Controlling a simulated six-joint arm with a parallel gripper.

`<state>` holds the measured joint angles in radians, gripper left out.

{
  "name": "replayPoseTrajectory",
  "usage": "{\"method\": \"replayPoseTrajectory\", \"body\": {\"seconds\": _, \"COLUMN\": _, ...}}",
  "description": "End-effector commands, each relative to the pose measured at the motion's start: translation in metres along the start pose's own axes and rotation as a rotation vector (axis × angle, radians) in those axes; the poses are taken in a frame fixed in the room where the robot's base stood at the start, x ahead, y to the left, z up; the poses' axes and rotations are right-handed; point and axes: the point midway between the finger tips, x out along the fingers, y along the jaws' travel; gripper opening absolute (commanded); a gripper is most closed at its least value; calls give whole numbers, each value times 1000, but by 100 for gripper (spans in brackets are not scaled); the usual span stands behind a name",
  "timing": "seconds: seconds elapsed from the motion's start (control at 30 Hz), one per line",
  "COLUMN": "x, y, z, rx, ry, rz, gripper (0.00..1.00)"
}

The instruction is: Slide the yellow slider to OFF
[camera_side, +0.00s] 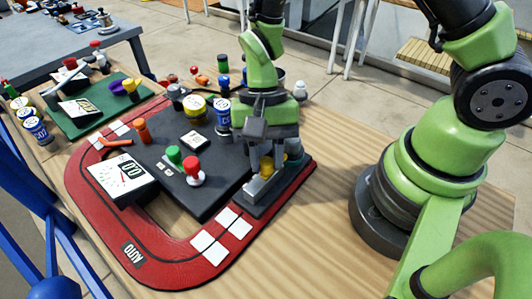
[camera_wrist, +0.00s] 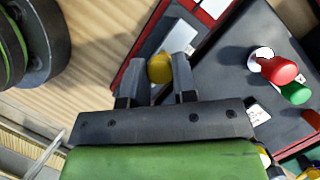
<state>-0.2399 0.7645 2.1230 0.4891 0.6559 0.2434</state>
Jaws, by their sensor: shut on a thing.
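The yellow slider (camera_wrist: 160,69) is a small yellow knob on a grey slotted plate (camera_wrist: 178,38) set at the edge of the dark panel. In the wrist view it sits between my two gripper fingers (camera_wrist: 157,76), which are shut on it. In the side view the slider (camera_side: 266,164) shows partly at the front right of the panel, with my gripper (camera_side: 264,173) coming down over it from above. The fingers hide part of the slider and its track. I cannot read any OFF mark.
A red knob (camera_side: 194,168) and a green knob (camera_side: 174,154) stand left of my gripper. A red track (camera_side: 165,262) borders the panel. Bare wood (camera_side: 310,230) lies to the right.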

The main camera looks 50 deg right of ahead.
Motion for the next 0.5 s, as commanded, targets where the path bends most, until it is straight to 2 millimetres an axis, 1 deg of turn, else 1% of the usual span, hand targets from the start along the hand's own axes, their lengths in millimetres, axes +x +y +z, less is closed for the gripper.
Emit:
{"method": "replayPoseTrajectory", "body": {"seconds": 0.07, "x": 1, "y": -3, "z": 2, "rx": -2, "ry": 0, "rz": 0, "gripper": 0}}
{"method": "replayPoseTrajectory", "body": {"seconds": 0.27, "x": 7, "y": -19, "z": 18, "rx": -4, "ry": 0, "rz": 0, "gripper": 0}}
{"method": "replayPoseTrajectory", "body": {"seconds": 0.5, "x": 8, "y": -22, "z": 20, "rx": 2, "ry": -1, "rz": -4, "gripper": 0}}
